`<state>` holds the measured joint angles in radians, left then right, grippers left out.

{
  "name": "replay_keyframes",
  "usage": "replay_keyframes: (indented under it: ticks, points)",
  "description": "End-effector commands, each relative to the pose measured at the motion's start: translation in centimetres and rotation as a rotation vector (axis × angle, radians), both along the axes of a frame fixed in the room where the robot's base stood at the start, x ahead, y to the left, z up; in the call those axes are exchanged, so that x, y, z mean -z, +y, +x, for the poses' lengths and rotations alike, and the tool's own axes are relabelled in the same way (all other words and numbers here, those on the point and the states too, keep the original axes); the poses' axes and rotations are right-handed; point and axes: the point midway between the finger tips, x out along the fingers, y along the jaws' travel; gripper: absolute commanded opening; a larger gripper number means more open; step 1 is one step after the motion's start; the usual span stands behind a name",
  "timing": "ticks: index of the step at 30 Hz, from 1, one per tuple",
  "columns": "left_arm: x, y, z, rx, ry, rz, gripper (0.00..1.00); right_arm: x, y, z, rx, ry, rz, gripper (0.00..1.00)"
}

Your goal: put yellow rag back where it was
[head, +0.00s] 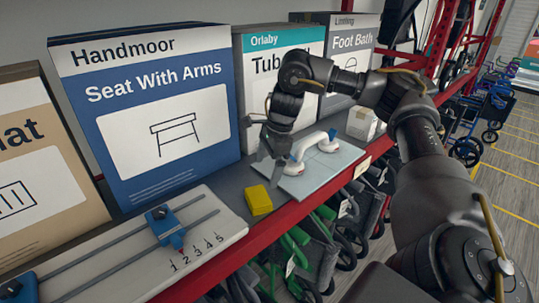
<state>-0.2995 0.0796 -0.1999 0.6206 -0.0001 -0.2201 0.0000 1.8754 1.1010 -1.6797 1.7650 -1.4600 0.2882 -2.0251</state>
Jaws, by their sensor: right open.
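The yellow rag (259,200) is a small folded block. It lies on the grey shelf top near the front red edge, between the white slide board and a pale panel. My right gripper (277,152) points down just behind and right of the rag, at the left edge of the pale panel, apart from the rag. Its jaws are open, and I see nothing held in them. My left gripper is not in view.
A white grab handle (318,146) sits on the pale panel (325,173). A numbered slide board (130,255) with a blue slider (165,222) lies at the left. Large boxes, including the blue one (150,110), stand behind. Walkers (490,112) stand on the floor right.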

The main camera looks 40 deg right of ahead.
Motion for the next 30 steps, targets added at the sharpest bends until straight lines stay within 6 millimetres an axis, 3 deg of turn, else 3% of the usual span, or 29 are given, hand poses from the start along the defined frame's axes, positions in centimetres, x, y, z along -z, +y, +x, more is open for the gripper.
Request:
replay_keyframes:
  ticks: [3, 9, 30]
  points:
    - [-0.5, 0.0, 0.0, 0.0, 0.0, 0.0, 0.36, -1.6, -0.4, -0.1, 0.001, -0.002, -0.001, 1.0]
    - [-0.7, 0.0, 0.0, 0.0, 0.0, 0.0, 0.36, -2.6, -0.6, -0.3, 0.0, 0.0, 0.0, 1.0]
    - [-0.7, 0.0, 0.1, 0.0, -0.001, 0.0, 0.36, -2.6, -0.6, -0.3, 0.0, 0.001, 0.0, 1.0]
